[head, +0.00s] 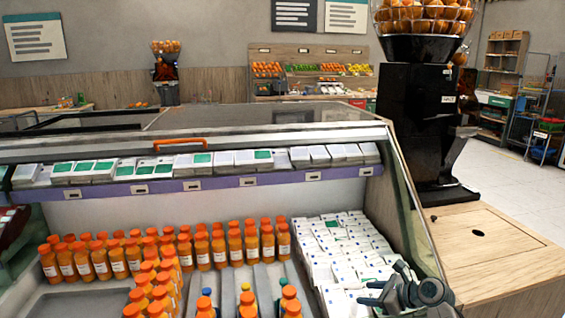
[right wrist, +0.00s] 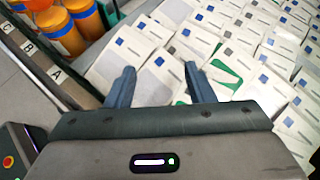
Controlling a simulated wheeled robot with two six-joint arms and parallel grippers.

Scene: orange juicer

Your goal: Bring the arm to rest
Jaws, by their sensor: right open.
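My right gripper (head: 374,293) is at the lower right of the head view, above the front part of the white packets (head: 345,255) in the display case. In the right wrist view my right gripper (right wrist: 160,72) has its two bluish fingers apart, with nothing held between them. White packets with blue and green marks (right wrist: 225,50) lie beyond the fingertips. I cannot tell how far above them the fingers are. My left gripper is not in view.
Orange-capped juice bottles (head: 205,250) stand in rows left of the packets. The case's glass side (head: 408,215) rises close to the right. Beyond it a black juicer (head: 415,125) stands on a wooden counter (head: 500,255). An orange handle (head: 180,142) is on the case's top edge.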

